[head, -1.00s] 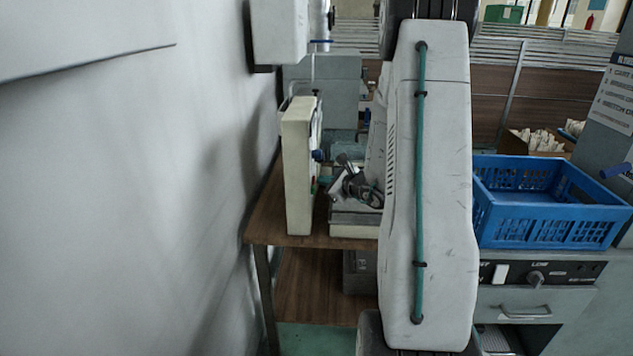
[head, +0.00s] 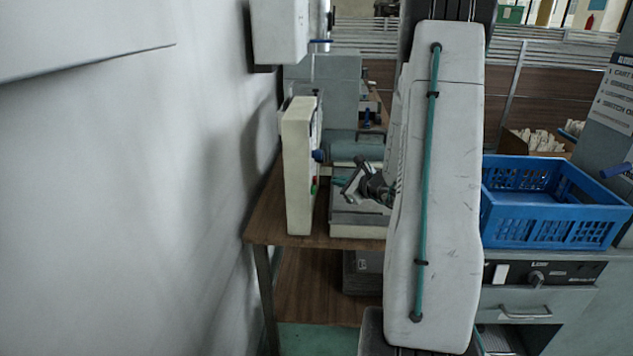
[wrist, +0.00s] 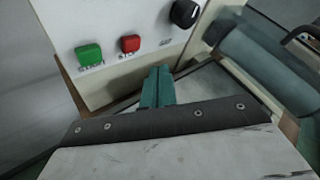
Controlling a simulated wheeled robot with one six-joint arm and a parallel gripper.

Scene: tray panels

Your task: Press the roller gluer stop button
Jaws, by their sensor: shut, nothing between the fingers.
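A cream control panel (head: 297,170) stands on the wooden table beside the wall, its button face turned to the right. In the wrist view the panel face (wrist: 105,20) carries a green button (wrist: 89,55) at left, a red stop button (wrist: 130,44) in the middle and a dark knob (wrist: 185,13) at right. Small labels sit beneath the buttons. My gripper (wrist: 157,84) has its teal fingers shut and empty, below and right of the red button, apart from it. In the head view my gripper (head: 339,181) is just right of the panel; my arm hides part of it.
A roller machine (head: 350,218) stands right of the panel, close under my gripper; its roller (wrist: 255,58) shows in the wrist view. A blue crate (head: 555,225) sits on a cabinet at right. The wall (head: 120,200) bounds the left side.

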